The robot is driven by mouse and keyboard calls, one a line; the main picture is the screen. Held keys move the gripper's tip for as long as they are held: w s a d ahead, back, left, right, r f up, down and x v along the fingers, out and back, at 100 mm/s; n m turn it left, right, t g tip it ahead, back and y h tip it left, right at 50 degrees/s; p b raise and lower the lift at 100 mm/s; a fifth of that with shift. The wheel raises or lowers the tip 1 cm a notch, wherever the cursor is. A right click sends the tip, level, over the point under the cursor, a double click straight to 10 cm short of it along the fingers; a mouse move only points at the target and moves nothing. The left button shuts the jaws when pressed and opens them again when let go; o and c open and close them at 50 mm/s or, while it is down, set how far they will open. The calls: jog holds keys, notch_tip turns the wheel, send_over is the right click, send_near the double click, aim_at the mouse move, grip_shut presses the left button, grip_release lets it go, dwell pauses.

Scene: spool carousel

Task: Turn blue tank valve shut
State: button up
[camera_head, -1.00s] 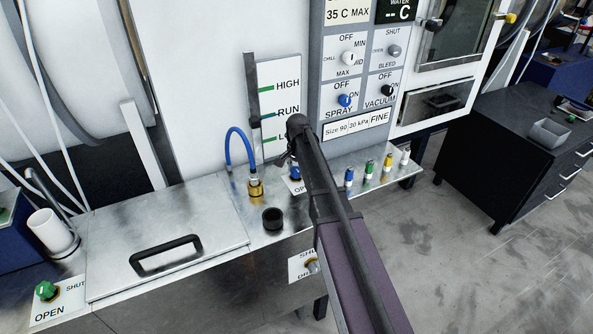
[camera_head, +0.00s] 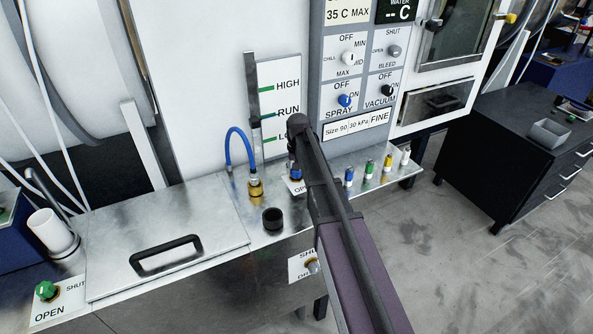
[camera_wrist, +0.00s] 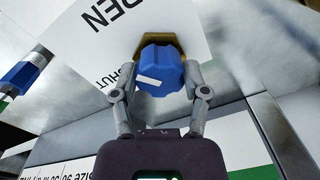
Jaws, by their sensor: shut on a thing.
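The blue valve knob (camera_wrist: 165,62) sits on a brass fitting (camera_wrist: 178,43) in the wrist view. A white mark lies on the lower left of its face, on the side of the printed word SHUT; OPEN is printed farther up on the white label (camera_wrist: 165,17). My gripper (camera_wrist: 160,76) is shut on the knob, one finger on each side. In the head view the knob (camera_head: 293,173) shows only partly beside my arm, which hides most of its label.
Small blue, green, yellow and white fittings (camera_head: 370,167) stand right of the knob. A brass fitting with a blue hose (camera_head: 255,187) and a black cup (camera_head: 272,219) are to its left. A green valve (camera_head: 46,290) is at far left. A control panel (camera_head: 362,70) rises behind.

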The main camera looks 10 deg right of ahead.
jog(key=n, duration=0.5)
jog(key=shift+n, duration=0.3)
jog(key=n, duration=0.4)
jog(key=shift+n, duration=0.4)
jog(key=o, duration=1.1)
jog(key=shift+o, duration=0.2)
jog(key=shift+m, duration=0.4)
